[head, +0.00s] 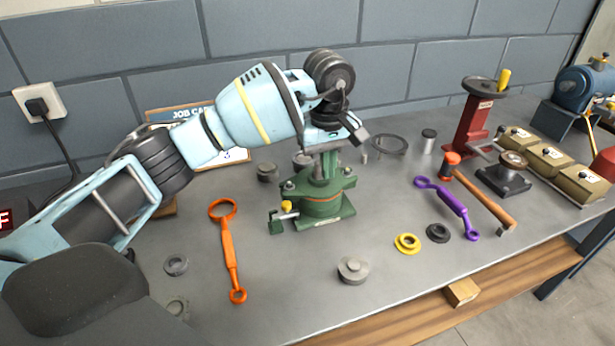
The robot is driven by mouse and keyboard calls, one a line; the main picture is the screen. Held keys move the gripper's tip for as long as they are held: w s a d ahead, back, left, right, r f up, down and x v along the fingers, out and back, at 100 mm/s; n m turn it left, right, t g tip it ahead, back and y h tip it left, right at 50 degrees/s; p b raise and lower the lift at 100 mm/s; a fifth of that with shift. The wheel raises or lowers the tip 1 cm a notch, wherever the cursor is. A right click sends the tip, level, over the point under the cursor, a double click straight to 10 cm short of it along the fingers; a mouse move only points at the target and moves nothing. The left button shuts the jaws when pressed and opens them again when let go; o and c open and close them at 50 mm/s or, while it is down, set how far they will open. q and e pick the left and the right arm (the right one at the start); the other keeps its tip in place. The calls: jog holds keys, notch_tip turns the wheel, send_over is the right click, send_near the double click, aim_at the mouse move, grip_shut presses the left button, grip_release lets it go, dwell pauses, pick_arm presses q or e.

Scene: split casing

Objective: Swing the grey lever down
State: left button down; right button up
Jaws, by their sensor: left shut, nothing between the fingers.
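The green casing (322,205) stands upright on the bench, with a flanged lower part and a narrower green column above it. A short grey bar (290,215) with a yellow knob (287,205) sticks out at its left side. I cannot tell whether this bar is the grey lever. My left gripper (358,136) is shut and empty, at the top of the green column and pointing right and down. My gripper and wrist hide the top of the casing. I cannot tell whether the gripper touches it. My right gripper is not in view.
An orange wrench (229,250) lies left of the casing, and a grey knobbed disc (353,270) lies in front. A purple wrench (447,205), a hammer (480,195) and a red press (474,125) are to the right. The bench front between disc and orange wrench is clear.

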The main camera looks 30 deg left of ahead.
pick_arm(q)
jog(key=shift+w+d+r+b, duration=0.15)
jog(key=shift+w+d, duration=0.2)
jog(key=shift+w, duration=0.25)
jog(key=shift+w+d+r+b, duration=0.15)
jog(key=shift+w+d, duration=0.2)
jog(key=shift+w, duration=0.2)
jog(key=shift+w+d+r, duration=0.1)
jog(key=shift+d+r, duration=0.05)
jog(key=shift+d, duration=0.05)
